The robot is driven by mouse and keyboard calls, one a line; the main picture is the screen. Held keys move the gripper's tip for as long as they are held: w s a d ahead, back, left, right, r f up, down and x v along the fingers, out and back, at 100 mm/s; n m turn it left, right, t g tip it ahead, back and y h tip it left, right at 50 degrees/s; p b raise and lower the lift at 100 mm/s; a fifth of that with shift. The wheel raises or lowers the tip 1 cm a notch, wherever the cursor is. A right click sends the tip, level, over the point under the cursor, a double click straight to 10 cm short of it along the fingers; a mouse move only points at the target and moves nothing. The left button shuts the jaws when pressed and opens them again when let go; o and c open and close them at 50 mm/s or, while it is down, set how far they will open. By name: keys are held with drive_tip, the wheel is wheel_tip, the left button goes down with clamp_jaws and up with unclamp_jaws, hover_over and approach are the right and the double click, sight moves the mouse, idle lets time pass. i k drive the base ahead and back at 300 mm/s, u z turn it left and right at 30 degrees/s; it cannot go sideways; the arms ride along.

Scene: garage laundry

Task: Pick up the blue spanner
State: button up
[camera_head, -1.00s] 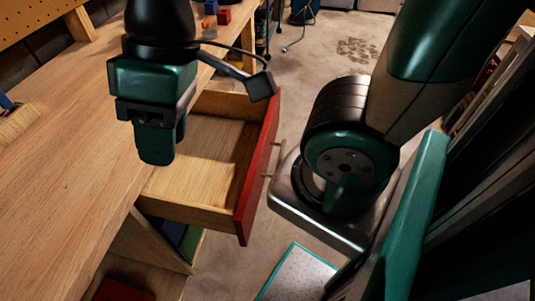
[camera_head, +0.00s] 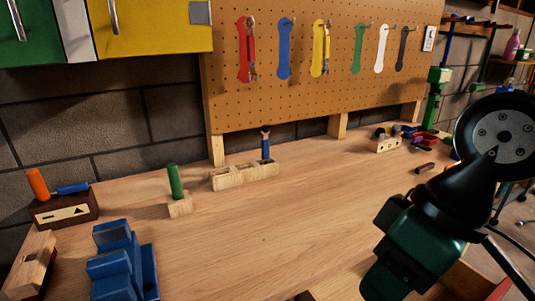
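The blue spanner (camera_head: 266,145) stands upright in a pale wooden block (camera_head: 230,179) at the back of the workbench, below the pegboard. Its blue handle and metal jaw show, and its lower end is hidden in the block. My gripper (camera_head: 378,284) hangs over the bench's front edge at the lower right, well apart from the spanner. Its fingers look close together, but I cannot see the gap between them.
The pegboard (camera_head: 290,101) has coloured tool outlines, with spanners on the red and yellow ones; the blue outline (camera_head: 285,50) is bare. A blue vise (camera_head: 118,262), a green-handled tool (camera_head: 175,182) and a tool block (camera_head: 65,211) stand left. The middle bench is clear.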

sight(265, 142)
drive_tip(key=z, duration=2.8)
drive_tip(key=k, duration=1.25)
drive_tip(key=u, duration=2.2)
drive_tip(key=i, duration=0.8)
drive_tip(key=u, duration=0.25)
